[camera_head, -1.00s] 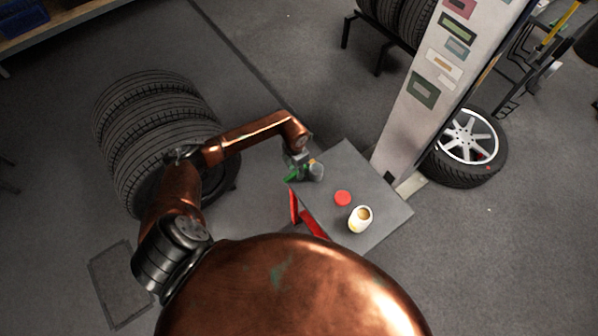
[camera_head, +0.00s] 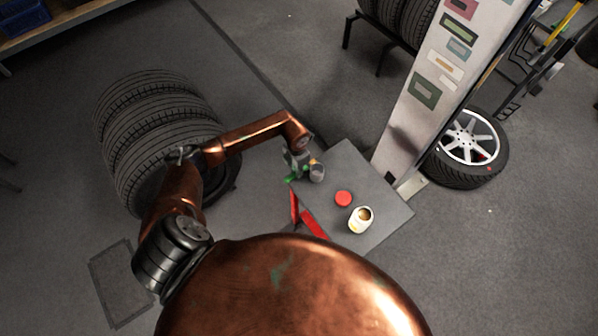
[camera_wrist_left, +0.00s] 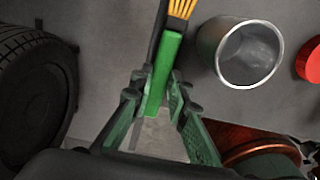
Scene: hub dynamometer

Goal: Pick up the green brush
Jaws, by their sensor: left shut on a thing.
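The green brush (camera_wrist_left: 163,75) has a green handle and yellow-orange bristles, seen at the top of the left wrist view. My left gripper (camera_wrist_left: 157,88) is shut on its handle, with a finger on each side. In the head view my left gripper (camera_head: 295,171) is at the left edge of the grey table (camera_head: 347,158), beside a metal cup (camera_head: 317,174). The brush is small and mostly hidden there. Whether it touches the table I cannot tell. My right gripper is not in view.
The metal cup stands close to the brush. A red round lid (camera_head: 343,198) and an open pale can (camera_head: 360,220) are on the table. Stacked tyres (camera_head: 150,125) stand at left, and a tall panel (camera_head: 425,100) rises behind the table. The table's far corner is clear.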

